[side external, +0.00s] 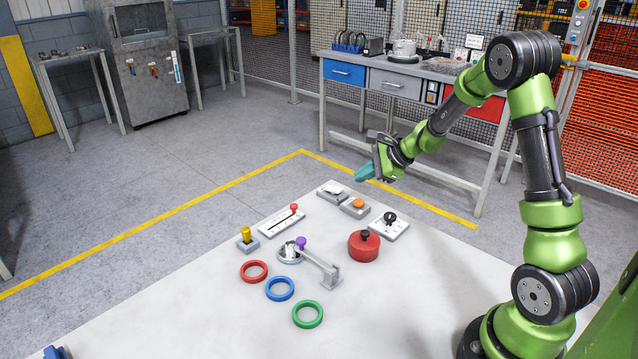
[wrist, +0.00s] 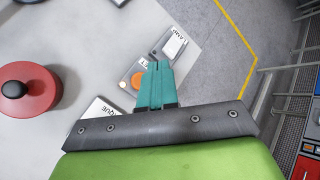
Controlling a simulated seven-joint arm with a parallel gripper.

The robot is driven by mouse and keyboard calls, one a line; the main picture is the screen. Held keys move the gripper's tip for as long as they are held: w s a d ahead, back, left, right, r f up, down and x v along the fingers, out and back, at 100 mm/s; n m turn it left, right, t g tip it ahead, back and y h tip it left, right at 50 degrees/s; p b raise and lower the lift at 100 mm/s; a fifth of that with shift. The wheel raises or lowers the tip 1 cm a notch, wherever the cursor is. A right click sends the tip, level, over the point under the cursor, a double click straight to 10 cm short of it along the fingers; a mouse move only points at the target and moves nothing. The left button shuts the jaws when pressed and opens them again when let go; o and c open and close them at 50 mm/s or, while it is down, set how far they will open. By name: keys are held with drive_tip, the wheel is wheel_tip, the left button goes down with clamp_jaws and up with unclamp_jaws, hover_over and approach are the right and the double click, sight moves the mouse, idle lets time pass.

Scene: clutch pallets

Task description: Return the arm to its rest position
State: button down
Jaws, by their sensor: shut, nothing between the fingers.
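My green arm reaches from the right of the side external view out over the far corner of the white table (side external: 230,310). My gripper (side external: 365,173) is held in the air above the table's far edge, apart from everything. Its teal fingers are shut together and empty, and they also show in the wrist view (wrist: 156,82). Below the fingers in the wrist view are an orange button (wrist: 138,80) on a grey base and a small grey unit with a white top (wrist: 174,46), both partly near or behind the fingertips.
On the table stand a red round pot with a black knob (side external: 364,246), a black-knobbed plate (side external: 389,225), a red-knobbed slider (side external: 282,220), a yellow-topped block (side external: 247,240), a purple-knobbed lever (side external: 318,262), and red (side external: 254,271), blue (side external: 280,288) and green (side external: 307,314) rings. A workbench (side external: 400,78) stands behind.

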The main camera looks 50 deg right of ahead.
drive_tip(key=shift+r, duration=0.8)
drive_tip(key=s+a+r+n+g, duration=0.1)
drive_tip(key=s+a+r+n, duration=0.5)
drive_tip(key=s+a+n, duration=0.4)
drive_tip(key=s+a+r+n, duration=0.7)
drive_tip(key=s+a+n, duration=0.3)
drive_tip(key=s+a, duration=0.2)
drive_tip(key=shift+s+n+g, duration=0.25)
drive_tip(key=shift+n+g, duration=0.05)
drive_tip(key=shift+g, duration=0.1)
drive_tip(key=shift+r, duration=0.1)
